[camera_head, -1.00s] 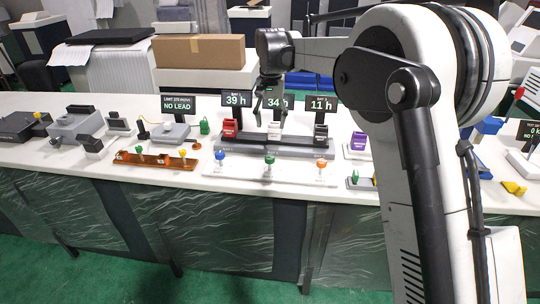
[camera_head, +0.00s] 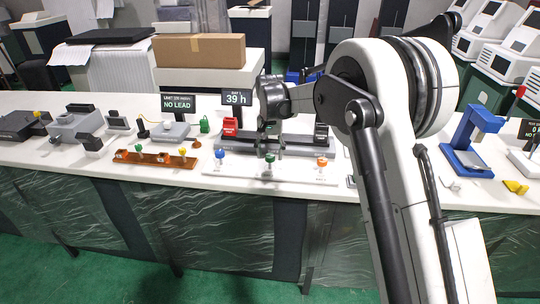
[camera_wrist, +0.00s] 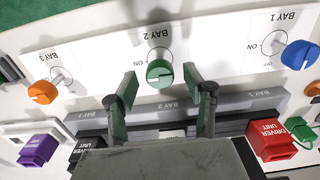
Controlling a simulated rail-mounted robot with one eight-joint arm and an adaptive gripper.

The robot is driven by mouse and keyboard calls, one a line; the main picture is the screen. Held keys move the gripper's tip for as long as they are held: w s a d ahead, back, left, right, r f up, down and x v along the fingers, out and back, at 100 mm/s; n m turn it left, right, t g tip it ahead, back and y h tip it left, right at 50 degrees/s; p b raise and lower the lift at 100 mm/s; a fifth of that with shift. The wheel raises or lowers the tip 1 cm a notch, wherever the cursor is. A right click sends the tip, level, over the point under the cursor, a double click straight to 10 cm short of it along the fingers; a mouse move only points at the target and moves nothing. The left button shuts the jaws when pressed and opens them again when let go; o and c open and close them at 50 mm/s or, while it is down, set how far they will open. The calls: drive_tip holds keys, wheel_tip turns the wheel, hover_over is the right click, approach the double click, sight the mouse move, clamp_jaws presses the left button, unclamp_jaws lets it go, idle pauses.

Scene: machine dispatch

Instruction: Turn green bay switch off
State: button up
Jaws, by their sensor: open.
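The green bay switch (camera_wrist: 159,74) is a round knob on the white panel (camera_wrist: 215,65) at the label BAY 2, with an ON mark beside it. In the head view the green knob (camera_head: 269,158) is the middle one of the front row. My gripper (camera_wrist: 161,72) is open, its two fingers on either side of the green knob with visible gaps. Contact and exact height are unclear. In the head view my gripper (camera_head: 270,140) is just behind and above the knob, partly hidden by my wrist. The knob's exact setting is hard to read.
The blue knob (camera_wrist: 300,55) at BAY 1 and orange knob (camera_wrist: 43,92) at BAY 3 flank the green one. Behind the panel are grey bays, a red driver unit (camera_wrist: 272,140) and a purple block (camera_wrist: 40,148). An orange rack (camera_head: 155,159) stands left.

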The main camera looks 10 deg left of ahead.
drive_tip(key=shift+f, duration=0.35)
drive_tip(key=shift+c, duration=0.4)
drive_tip(key=c, duration=1)
drive_tip(key=shift+c, duration=0.2)
